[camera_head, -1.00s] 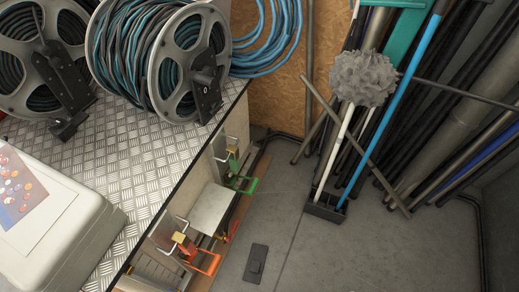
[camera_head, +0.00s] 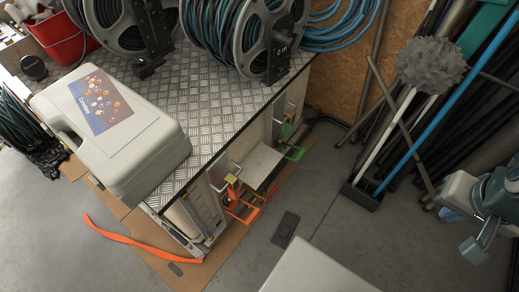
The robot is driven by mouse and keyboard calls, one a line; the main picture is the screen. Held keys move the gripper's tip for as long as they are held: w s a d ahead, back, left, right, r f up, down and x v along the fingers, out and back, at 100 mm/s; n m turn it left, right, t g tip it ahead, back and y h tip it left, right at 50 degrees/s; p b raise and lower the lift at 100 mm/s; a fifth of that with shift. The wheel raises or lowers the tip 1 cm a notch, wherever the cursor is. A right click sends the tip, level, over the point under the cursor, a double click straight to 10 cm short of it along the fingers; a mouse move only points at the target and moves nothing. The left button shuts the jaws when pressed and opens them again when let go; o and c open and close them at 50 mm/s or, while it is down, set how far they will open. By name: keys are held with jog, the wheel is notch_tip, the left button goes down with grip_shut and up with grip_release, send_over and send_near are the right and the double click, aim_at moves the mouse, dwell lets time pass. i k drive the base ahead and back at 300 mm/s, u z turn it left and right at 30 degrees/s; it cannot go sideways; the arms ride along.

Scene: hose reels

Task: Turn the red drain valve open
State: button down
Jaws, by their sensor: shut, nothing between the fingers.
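The red-orange valve handle (camera_head: 245,212) sits low on the front of the metal-topped cabinet, near its left end. A red upright part with a yellowish top (camera_head: 233,187) stands just behind it. A similar green handle (camera_head: 294,152) is farther right on the same front, beyond a pale plate. My gripper (camera_head: 475,252) appears at the right edge, hanging from my white and teal arm. It looks shut and empty, and is well apart from the valve. The arm's upper part is cut off by the picture edge.
A grey case (camera_head: 112,130) and hose reels (camera_head: 268,38) stand on the checker-plate top (camera_head: 205,85). An orange strip (camera_head: 135,240) and a dark pedal-like object (camera_head: 285,229) lie on the floor. Poles and a mop (camera_head: 431,65) lean at the right. Floor before the cabinet is mostly clear.

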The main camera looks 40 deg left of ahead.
aim_at(266, 199)
jog(key=u, duration=1.5)
jog(key=i, duration=0.5)
jog(key=z, duration=1.2)
jog(key=k, duration=0.55)
jog(key=u, duration=0.9)
